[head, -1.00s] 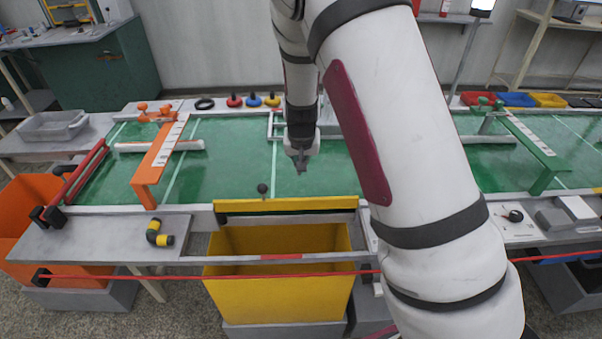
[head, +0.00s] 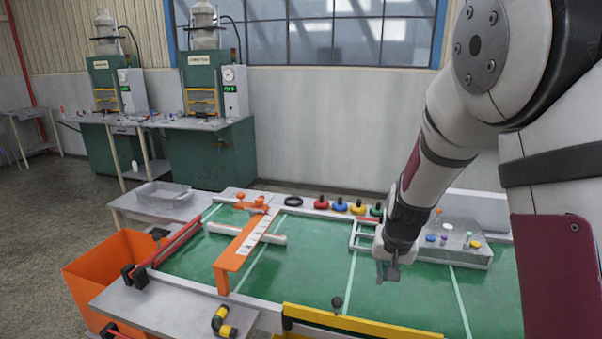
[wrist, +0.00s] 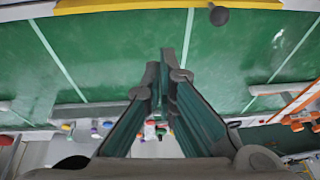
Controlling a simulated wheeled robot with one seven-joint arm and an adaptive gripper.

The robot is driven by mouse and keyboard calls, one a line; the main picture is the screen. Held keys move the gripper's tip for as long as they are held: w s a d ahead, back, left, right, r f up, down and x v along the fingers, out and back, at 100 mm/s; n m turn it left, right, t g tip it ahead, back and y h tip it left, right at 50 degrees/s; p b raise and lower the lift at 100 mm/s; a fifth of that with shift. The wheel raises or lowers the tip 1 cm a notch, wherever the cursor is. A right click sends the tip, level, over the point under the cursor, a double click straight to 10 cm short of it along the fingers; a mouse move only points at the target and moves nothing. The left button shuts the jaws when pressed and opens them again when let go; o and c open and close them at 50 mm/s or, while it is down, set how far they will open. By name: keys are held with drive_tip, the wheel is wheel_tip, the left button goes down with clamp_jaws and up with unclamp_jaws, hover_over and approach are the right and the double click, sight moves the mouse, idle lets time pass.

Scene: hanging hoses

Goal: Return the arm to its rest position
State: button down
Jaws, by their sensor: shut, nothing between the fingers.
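My gripper (head: 388,271) hangs from my arm above the green table surface (head: 385,300), right of the middle in the head view. Its fingers point down and are empty. In the wrist view the two fingers (wrist: 165,82) come together at their tips over the green surface. My arm is folded down from the upper right of the head view.
An orange bracket (head: 240,250) stands on the left part of the table. A yellow bar (head: 355,323) runs along the front edge near a dark knob (head: 337,302). A grey box with coloured buttons (head: 450,240) lies behind my gripper. An orange bin (head: 100,265) stands at left.

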drive_tip(key=s+a+r+n+y, duration=0.2)
drive_tip(key=s+a+r, duration=0.1)
drive_tip(key=s+r, duration=1.1)
drive_tip(key=s+r+n, duration=0.1)
drive_tip(key=s+r, duration=0.1)
drive_tip(key=s, duration=0.6)
drive_tip(key=s+d+r+h, duration=0.1)
drive_tip(key=s+r, duration=0.1)
drive_tip(key=s, duration=0.6)
drive_tip(key=shift+s+n+t+h, duration=0.3)
drive_tip(key=shift+s+n+t, duration=0.05)
drive_tip(key=shift+n+t, duration=0.05)
drive_tip(key=shift+d, duration=0.1)
